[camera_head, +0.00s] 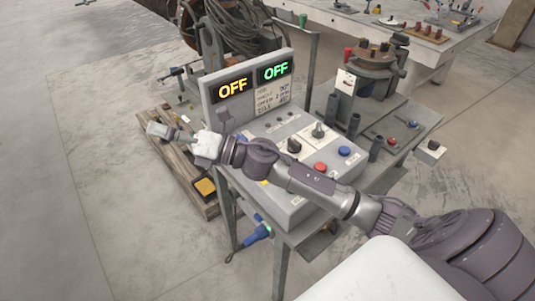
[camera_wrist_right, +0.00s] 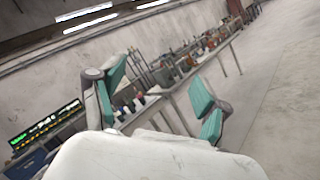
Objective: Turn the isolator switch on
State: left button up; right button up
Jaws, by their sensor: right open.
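The grey control box (camera_head: 285,191) stands on a metal stand, with a black rotary knob (camera_head: 293,146), a grey selector knob (camera_head: 318,130), a red button (camera_head: 320,168) and a blue button (camera_head: 344,151) on its sloped top. I cannot tell for certain which control is the isolator switch. The display panel (camera_head: 247,84) behind shows OFF in yellow and OFF in green. My right arm crosses over the box. Its gripper (camera_head: 163,132) is left of the box, apart from the controls; in the right wrist view the gripper (camera_wrist_right: 160,97) is open and empty. My left gripper is out of view.
A wooden pallet (camera_head: 186,166) lies on the floor left of the stand. A blue plug (camera_head: 258,233) hangs at the stand's front. A machine with a round head (camera_head: 371,58) stands right of the box. A workbench (camera_head: 375,24) is behind. The floor at left is clear.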

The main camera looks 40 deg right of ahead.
jog(key=s+d+f+n+g+h, duration=0.2)
jog(key=d+n+g+h, duration=0.6)
jog(key=d, duration=0.6)
jog(key=s+d+f+n+g+h, duration=0.25)
jog(key=d+n+g, duration=0.45)
jog(key=d+n, duration=0.55)
jog(key=shift+m+h, duration=0.35)
jog(key=shift+m, duration=0.6)
jog(key=p+x, duration=0.1)
jog(key=x, duration=0.3)
jog(key=p+x, duration=0.1)
jog(key=x, duration=0.3)
jog(key=d+p+x, duration=0.1)
jog(key=x, duration=0.3)
jog(key=shift+w+d+f, duration=0.1)
jog(key=shift+w+f, duration=0.25)
jog(key=c, duration=1.2)
